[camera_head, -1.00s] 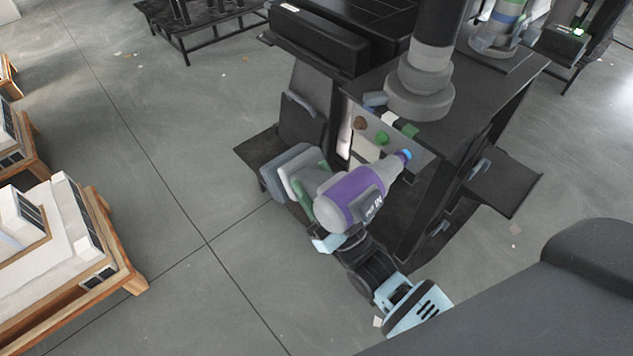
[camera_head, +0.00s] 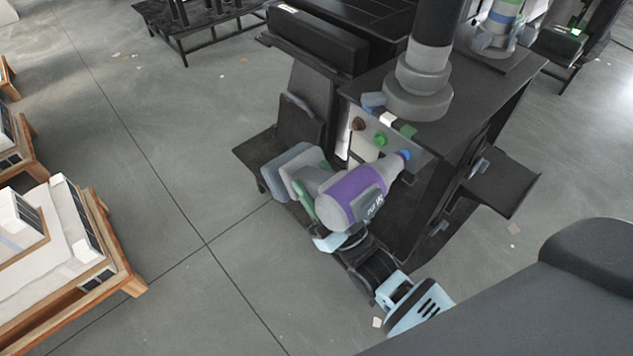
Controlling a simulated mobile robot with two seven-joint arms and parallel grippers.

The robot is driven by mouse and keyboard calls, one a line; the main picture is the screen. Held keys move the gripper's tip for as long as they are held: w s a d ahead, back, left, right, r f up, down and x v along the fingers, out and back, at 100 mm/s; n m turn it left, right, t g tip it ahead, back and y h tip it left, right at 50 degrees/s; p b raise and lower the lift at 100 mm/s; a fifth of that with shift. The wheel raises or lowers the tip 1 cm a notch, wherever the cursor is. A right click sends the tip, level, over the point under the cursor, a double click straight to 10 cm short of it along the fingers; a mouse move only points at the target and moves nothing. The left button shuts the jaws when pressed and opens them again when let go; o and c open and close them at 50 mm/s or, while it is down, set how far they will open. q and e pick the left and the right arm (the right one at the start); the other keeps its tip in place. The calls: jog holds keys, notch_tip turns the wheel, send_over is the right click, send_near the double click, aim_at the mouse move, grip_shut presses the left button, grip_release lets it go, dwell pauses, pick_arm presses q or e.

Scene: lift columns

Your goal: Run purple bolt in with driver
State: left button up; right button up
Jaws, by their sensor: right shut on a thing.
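The driver (camera_head: 355,195), a bulky grey tool with a purple band and a blue tip (camera_head: 404,156), is in the middle of the head view. My right gripper (camera_head: 328,240), with pale blue parts, is shut on the driver from below; its fingers are largely hidden by the tool. The driver is tilted, its nose pointing up and right to a grey panel (camera_head: 423,160) on the side of the black column base. The blue tip is at the panel's right part; I cannot tell whether it touches. I cannot make out a purple bolt, perhaps hidden at the nose. My left gripper is out of view.
A green knob (camera_head: 380,139), a brown one (camera_head: 358,124) and another green one (camera_head: 408,131) stand on the panel beside the nose. A grey lift column (camera_head: 420,85) rises above. Wooden pallets (camera_head: 130,283) with white boxes stand left; the floor between is clear.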

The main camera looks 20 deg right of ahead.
jog(key=shift+w+d+r, duration=0.1)
jog(key=shift+w+d, duration=0.1)
jog(key=shift+d, duration=0.3)
jog(key=shift+w+d+r, duration=0.1)
jog(key=shift+w+d, duration=0.05)
jog(key=shift+d, duration=0.3)
dwell(3.0)
jog(key=shift+a, duration=0.15)
jog(key=shift+s+a+p, duration=0.15)
jog(key=shift+s+a, duration=0.15)
jog(key=shift+a, duration=0.45)
jog(key=shift+s+a+p, duration=0.15)
jog(key=shift+s+a, duration=0.1)
jog(key=shift+a, duration=0.55)
jog(key=shift+s+a+p, duration=0.15)
jog(key=shift+s+a, duration=0.15)
jog(key=shift+a, duration=0.45)
jog(key=shift+a, duration=0.1)
jog(key=a, duration=0.1)
jog(key=s+a, duration=0.1)
jog(key=a, duration=0.1)
jog(key=shift+s+a, duration=0.2)
jog(key=shift+a, duration=0.05)
dwell(0.4)
